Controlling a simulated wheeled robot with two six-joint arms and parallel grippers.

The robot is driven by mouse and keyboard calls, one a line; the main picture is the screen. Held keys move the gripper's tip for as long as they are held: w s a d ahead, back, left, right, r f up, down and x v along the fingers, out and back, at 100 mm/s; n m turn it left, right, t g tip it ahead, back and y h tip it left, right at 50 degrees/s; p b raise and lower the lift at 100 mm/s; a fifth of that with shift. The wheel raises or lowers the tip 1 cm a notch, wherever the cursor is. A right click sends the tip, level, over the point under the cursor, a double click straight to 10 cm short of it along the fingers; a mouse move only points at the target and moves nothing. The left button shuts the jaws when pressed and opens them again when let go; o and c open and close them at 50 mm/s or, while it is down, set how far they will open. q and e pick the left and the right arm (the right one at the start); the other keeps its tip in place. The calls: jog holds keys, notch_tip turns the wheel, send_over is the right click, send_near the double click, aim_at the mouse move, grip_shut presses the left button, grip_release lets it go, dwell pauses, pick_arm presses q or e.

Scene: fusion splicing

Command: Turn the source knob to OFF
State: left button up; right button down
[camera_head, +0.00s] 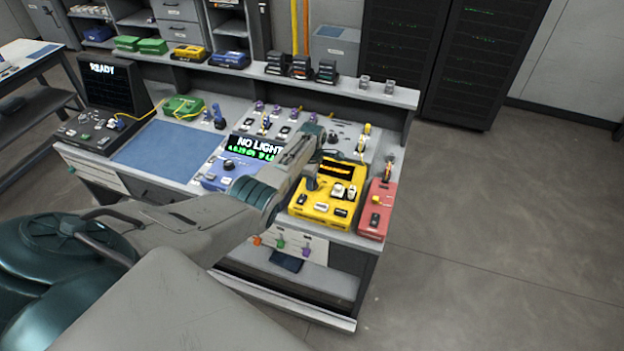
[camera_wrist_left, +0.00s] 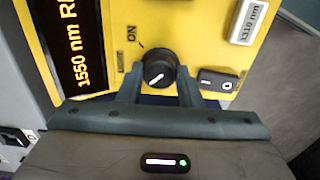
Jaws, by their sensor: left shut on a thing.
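The source is a yellow box (camera_head: 322,212) near the right end of the bench. Its black knob (camera_wrist_left: 159,73) shows in the left wrist view, with a white mark slanting between lower left and upper right. An ON label (camera_wrist_left: 131,42) with a small tick stands above and left of the knob. No OFF label can be made out. My left gripper (camera_wrist_left: 160,88) is shut on the knob, one finger on each side. My right gripper is not in view.
The source's display (camera_wrist_left: 77,45) reads "1550 nm" with further text cut off. A black rocker switch (camera_wrist_left: 218,81) sits right of the knob. A blue meter (camera_head: 212,183) reading "NO LIGHT" stands to the left, and a red box (camera_head: 377,210) stands close on the right.

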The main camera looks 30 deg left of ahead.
pick_arm(q)
jog(key=shift+w+r, duration=0.1)
jog(key=o, duration=1)
jog(key=shift+r, duration=0.5)
notch_tip(320, 180, up, 10)
jog(key=b, duration=0.2)
jog(key=shift+f+b, duration=0.1)
jog(key=shift+b, duration=0.2)
jog(key=shift+f, duration=0.1)
